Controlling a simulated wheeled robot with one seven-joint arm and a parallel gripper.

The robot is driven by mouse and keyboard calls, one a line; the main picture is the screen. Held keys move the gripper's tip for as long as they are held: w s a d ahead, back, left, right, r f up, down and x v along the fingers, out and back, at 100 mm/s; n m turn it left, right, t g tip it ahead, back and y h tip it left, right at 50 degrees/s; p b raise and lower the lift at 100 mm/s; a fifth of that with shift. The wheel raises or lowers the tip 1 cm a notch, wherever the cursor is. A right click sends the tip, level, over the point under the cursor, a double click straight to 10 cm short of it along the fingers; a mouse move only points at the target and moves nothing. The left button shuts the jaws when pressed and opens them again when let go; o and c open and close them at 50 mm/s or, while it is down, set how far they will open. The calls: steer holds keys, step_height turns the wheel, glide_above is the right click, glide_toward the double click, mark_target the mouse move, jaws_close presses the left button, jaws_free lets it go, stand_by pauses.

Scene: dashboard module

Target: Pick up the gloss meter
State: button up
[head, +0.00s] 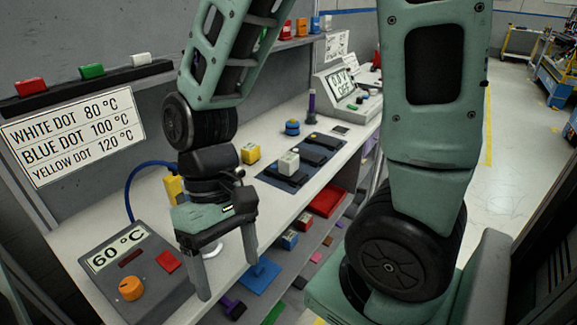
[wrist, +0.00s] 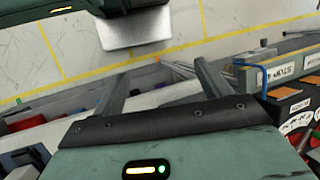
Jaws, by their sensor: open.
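My gripper (head: 228,280) is open and empty, pointing down over the front edge of the bench, right of the 60 °C unit. In the wrist view its two fingers (wrist: 160,72) stand apart with nothing between them. No object is clearly labelled as the gloss meter. A pale grey block (head: 289,163) stands on a dark blue mat (head: 272,174) on the bench, with dark flat devices (head: 313,155) behind it. I cannot tell whether one of these is the gloss meter. The gripper is apart from them, nearer the front and to the left.
The bench (head: 225,268) holds the 60 °C unit (head: 128,262) with an orange knob, a yellow block (head: 250,153), a blue round item (head: 292,127) and a display unit (head: 342,92). Below are a red tray (head: 327,200) and several small boxes. A temperature sign (head: 75,135) hangs left.

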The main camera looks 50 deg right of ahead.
steer(key=w+d+f+m+t+y, duration=0.1)
steer(key=w+d+f+m+y, duration=0.1)
steer(key=w+d+m+y, duration=0.65)
steer(key=m+t+h+b, duration=0.2)
steer(key=m+t+h, duration=0.8)
steer(key=m+t, duration=1.45)
glide_toward(295, 159)
steer(key=w+r+m+g+p, duration=0.1)
steer(key=w+r+m+g, duration=0.1)
steer(key=w, duration=0.1)
steer(key=w+r+g+p, duration=0.1)
steer(key=w+r+g, duration=0.1)
steer(key=shift+w+d+m+y+p, duration=0.2)
steer(key=shift+d+m+y+p, duration=0.1)
steer(key=shift+m+y, duration=0.1)
steer(key=w, duration=0.1)
steer(key=w+a+p, duration=0.1)
steer(key=w, duration=0.3)
steer(key=shift+w+a+f+p, duration=0.15)
steer(key=shift+f+p, duration=0.1)
steer(key=shift+p, duration=0.15)
steer(key=shift+w+h, duration=0.25)
steer(key=shift+w, duration=0.2)
steer(key=c, duration=1.2)
steer(key=shift+c, duration=0.2)
